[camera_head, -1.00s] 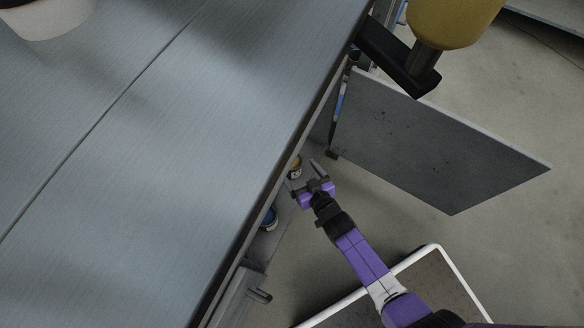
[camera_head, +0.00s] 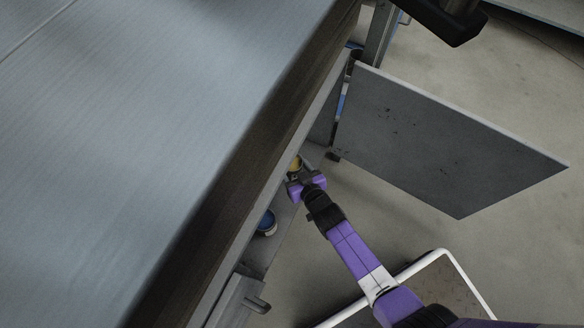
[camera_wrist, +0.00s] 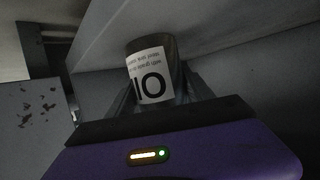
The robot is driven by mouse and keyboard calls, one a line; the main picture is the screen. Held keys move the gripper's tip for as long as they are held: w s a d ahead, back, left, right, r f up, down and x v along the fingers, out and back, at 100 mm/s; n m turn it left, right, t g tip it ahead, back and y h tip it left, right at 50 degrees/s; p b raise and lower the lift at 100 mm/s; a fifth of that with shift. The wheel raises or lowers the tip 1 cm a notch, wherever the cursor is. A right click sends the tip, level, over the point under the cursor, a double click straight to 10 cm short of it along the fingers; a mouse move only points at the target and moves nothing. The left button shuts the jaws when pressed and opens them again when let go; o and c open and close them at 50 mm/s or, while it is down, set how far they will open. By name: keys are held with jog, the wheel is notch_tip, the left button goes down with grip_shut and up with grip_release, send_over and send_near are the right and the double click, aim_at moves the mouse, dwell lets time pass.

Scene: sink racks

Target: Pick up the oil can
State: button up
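The oil can (camera_wrist: 152,76) is a dark cylinder with a white label with large black letters, seen in the wrist view. In the head view its yellowish top (camera_head: 295,164) shows inside the open cabinet under the worktop. My gripper (camera_head: 298,178) is at the cabinet opening, right by the can. In the wrist view my gripper (camera_wrist: 160,92) has one dark finger on each side of the can, apart, with the can between them. Whether the fingers touch it is not clear. The lower part of the can is hidden by the gripper body.
A blue can (camera_head: 267,222) stands in the cabinet nearer the front. The grey cabinet door (camera_head: 440,145) is swung open to the right of my arm. The worktop edge (camera_head: 250,150) overhangs the cabinet on the left. Another grey panel with a handle (camera_head: 240,303) is below.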

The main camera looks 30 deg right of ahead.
jog(key=c, duration=0.7)
grip_shut()
jog(key=shift+r, duration=0.15)
